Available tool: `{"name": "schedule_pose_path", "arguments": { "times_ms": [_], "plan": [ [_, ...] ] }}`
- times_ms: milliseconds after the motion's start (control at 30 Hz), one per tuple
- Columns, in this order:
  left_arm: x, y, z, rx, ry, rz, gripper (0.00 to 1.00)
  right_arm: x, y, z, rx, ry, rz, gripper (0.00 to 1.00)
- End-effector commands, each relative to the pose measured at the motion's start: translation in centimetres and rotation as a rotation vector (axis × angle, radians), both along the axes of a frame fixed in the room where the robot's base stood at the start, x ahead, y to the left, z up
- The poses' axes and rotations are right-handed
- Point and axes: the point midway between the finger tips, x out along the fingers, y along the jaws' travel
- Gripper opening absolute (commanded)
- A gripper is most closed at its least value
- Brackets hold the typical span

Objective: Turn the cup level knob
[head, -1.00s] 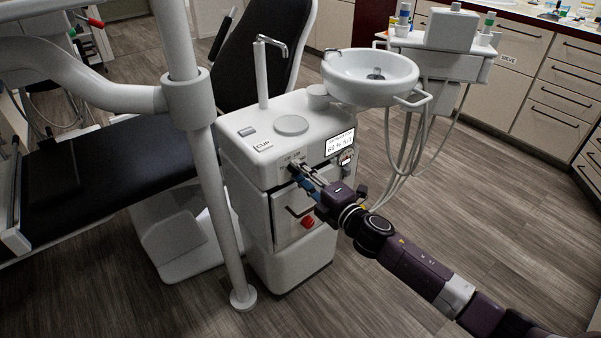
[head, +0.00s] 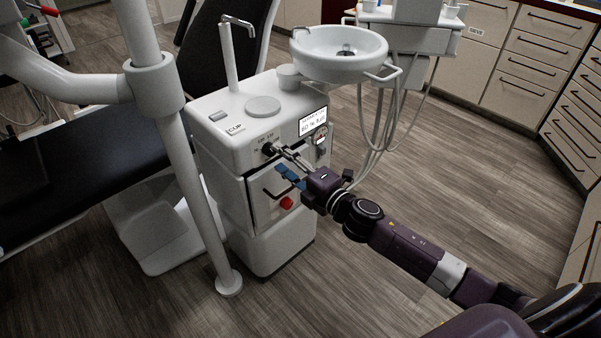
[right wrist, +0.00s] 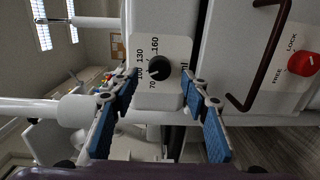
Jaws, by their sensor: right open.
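The cup level knob (head: 267,148) is a round black knob on the upper front of the white dental unit. In the right wrist view the knob (right wrist: 158,68) sits on a pale panel marked 70, 100, 130 and 160. My right gripper (head: 284,158) is just to the right of the knob in the head view. In the right wrist view the gripper (right wrist: 160,84) is open and empty, its blue-padded fingers spread to either side below the knob. The fingers appear apart from it. My left gripper is not in view.
A dark handle (right wrist: 262,60) and a red LOCK/FREE knob (right wrist: 301,64) are on the unit's front. A white pole (head: 190,160) stands to the left. The basin (head: 340,50) is above, with hoses (head: 372,130) hanging at right. The floor at right is clear.

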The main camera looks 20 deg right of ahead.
Motion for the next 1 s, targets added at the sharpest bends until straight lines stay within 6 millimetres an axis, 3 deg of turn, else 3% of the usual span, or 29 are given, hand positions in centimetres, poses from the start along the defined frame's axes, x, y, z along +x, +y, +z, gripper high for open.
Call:
{"name": "schedule_pose_path", "arguments": {
  "times_ms": [200,433,633,1000],
  "plan": [
    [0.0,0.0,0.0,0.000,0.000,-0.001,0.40,-4.1,-1.3,0.0,-0.001,0.004,0.002,0.42],
    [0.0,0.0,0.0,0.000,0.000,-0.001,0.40,-7.1,-2.3,0.1,0.001,0.003,0.000,0.42],
    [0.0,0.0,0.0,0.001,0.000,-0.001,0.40,-8.2,-2.7,0.2,0.000,0.001,0.001,0.42],
    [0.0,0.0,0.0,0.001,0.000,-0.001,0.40,-8.3,-2.8,0.3,0.000,0.000,0.000,0.42]
  ]
}}
